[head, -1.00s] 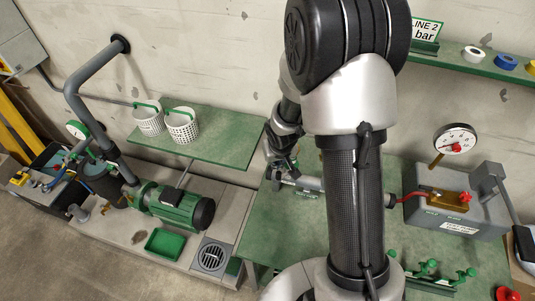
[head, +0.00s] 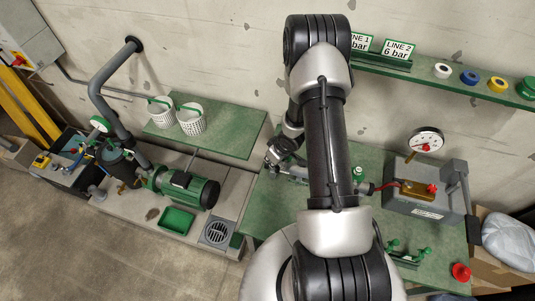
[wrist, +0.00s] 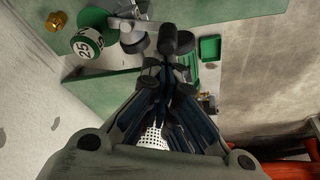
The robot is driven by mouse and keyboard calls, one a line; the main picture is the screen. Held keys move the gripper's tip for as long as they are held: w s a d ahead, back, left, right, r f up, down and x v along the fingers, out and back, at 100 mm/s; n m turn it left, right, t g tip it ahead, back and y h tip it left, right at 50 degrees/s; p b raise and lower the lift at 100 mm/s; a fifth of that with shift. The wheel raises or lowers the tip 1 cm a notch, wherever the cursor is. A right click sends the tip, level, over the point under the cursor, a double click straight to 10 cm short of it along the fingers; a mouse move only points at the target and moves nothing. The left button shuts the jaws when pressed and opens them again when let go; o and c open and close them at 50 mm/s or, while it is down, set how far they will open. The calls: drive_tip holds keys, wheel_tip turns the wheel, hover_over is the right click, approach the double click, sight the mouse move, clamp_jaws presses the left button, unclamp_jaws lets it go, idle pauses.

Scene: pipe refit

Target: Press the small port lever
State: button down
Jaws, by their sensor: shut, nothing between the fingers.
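My gripper (head: 274,157) is shut and empty, low over the left part of the green bench (head: 268,212). In the wrist view its dark fingertips (wrist: 176,46) are close together, beside a grey metal fitting (wrist: 132,22) with dark round ends. In the head view this fitting (head: 297,173) lies just right of my gripper, partly behind my arm. I cannot make out the small port lever for certain; it may be part of this fitting. Whether my fingertips touch the fitting cannot be told.
A green-and-white cylinder marked 25 (wrist: 87,43) and a brass piece (wrist: 57,20) are near the fitting. A grey box with a gauge (head: 426,140) stands at the bench's right. White baskets (head: 191,121) stand on the left shelf, above a green pump (head: 185,188).

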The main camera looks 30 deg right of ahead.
drive_tip(key=shift+s+n+p, duration=0.15)
drive_tip(key=shift+n+p, duration=0.15)
drive_tip(key=shift+n, duration=0.2)
drive_tip(key=shift+d, duration=0.15)
drive_tip(key=shift+d+p, duration=0.65)
drive_tip(key=shift+p, duration=0.35)
drive_tip(key=v, duration=1.2)
drive_tip(key=shift+d, duration=0.2)
drive_tip(key=shift+w, duration=0.2)
